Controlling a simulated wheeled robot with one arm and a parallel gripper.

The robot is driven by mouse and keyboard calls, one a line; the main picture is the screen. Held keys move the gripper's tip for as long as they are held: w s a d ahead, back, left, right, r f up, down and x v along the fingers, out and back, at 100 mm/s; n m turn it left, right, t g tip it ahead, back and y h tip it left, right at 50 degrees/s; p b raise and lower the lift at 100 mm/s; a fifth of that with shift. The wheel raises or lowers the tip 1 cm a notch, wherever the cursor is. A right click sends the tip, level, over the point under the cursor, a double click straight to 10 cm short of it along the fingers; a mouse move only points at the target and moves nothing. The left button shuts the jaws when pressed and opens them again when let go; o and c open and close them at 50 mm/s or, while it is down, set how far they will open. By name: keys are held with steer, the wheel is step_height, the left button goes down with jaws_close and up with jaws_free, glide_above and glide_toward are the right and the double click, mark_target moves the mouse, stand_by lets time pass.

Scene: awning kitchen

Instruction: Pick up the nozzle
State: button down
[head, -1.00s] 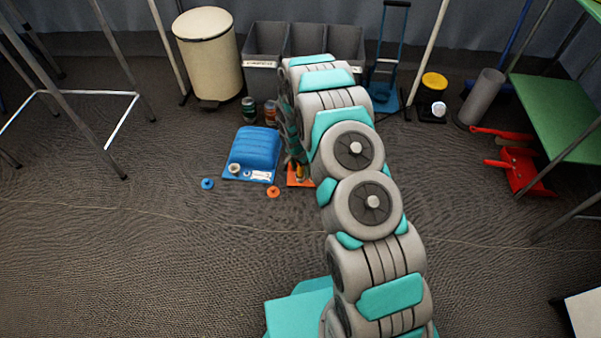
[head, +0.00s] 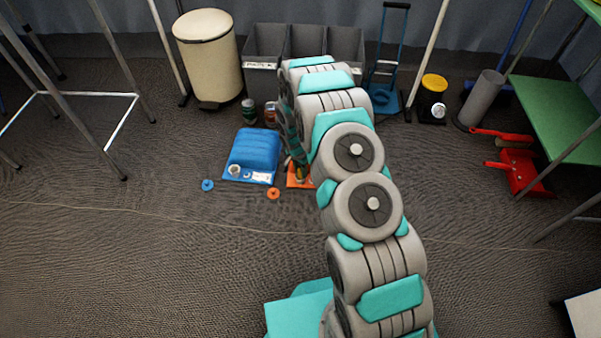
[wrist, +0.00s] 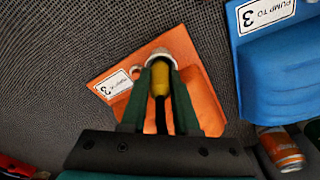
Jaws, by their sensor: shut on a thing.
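My gripper (wrist: 160,68) points down at an orange pad (wrist: 204,100) on the floor. Its two dark green fingers are shut on the yellow nozzle (wrist: 161,82). A pale round fitting (wrist: 163,54) on the pad shows just past the fingertips. I cannot tell whether the nozzle's tip sits in it. In the head view my arm hides most of the orange pad (head: 292,183), and a small bit of yellow shows above it.
A blue cushion (head: 252,150) lies left of the orange pad. A blue cap (head: 208,185) and an orange cap (head: 273,193) lie on the floor. Cans (head: 249,108), grey bins (head: 263,80) and a cream bin (head: 207,65) stand behind. The front left floor is clear.

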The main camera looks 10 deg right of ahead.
steer(key=shift+r, duration=0.1)
steer(key=shift+r, duration=0.5)
steer(key=shift+s+r, duration=0.2)
steer(key=shift+r, duration=0.45)
steer(key=shift+s+r, duration=0.2)
steer(key=shift+r, duration=0.4)
steer(key=s+r, duration=0.1)
steer(key=s, duration=1.4)
steer(key=shift+r+p, duration=0.15)
steer(key=shift+p, duration=0.15)
steer(key=shift+s+d, duration=0.1)
